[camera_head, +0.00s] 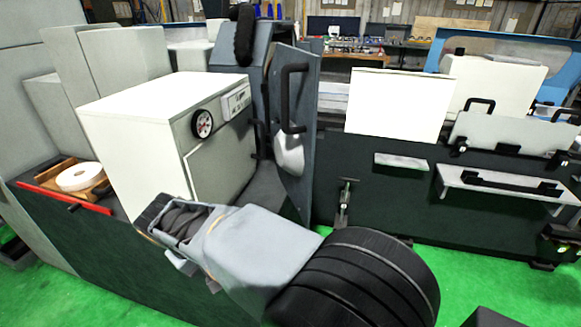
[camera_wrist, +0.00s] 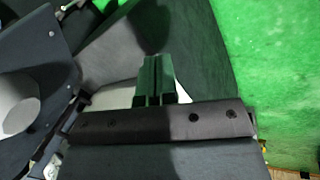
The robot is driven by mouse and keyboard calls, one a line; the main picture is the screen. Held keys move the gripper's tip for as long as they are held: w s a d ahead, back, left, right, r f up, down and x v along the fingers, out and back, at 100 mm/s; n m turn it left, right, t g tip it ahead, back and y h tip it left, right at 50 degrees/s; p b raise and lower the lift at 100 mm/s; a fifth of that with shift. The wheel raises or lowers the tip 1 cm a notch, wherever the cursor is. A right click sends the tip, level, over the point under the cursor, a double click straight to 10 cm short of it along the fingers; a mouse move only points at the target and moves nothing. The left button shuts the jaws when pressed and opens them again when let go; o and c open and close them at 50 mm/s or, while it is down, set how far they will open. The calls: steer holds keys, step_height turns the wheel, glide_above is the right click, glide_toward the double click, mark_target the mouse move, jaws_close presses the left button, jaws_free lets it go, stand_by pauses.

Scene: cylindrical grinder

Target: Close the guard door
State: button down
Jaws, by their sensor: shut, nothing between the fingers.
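The guard door (camera_head: 303,185) is a dark grey-blue panel in the middle of the head view. It stands swung out from the machine, nearly edge-on, with a black vertical handle (camera_head: 288,98) and a pale rounded patch below it. In the wrist view, a dark panel (camera_wrist: 35,55) with a pale round area, apparently the door, is at the left. My gripper (camera_wrist: 154,60) shows in the wrist view with its two fingers together and empty. It appears apart from the panel, to its right.
A white cabinet with a dial (camera_head: 150,115) stands left of the door on the machine bed. A red bar (camera_head: 65,197) and a white roll (camera_head: 80,178) lie at the far left. Green floor (camera_head: 470,275) is open at the right front.

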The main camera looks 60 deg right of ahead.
steer(key=d+r+m+g+h, duration=0.2)
steer(key=d+g+h, duration=0.2)
steer(key=d, duration=0.5)
steer(key=m+g+h, duration=0.4)
steer(key=g+h, duration=0.2)
steer(key=g, duration=0.1)
glide_toward(307, 168)
steer(key=shift+h, duration=0.3)
steer(key=p+x, duration=0.4)
steer(key=x, duration=0.2)
steer(key=shift+s+a, duration=0.1)
steer(key=shift+s, duration=0.05)
steer(key=shift+x, duration=0.75)
steer(key=shift+f, duration=0.2)
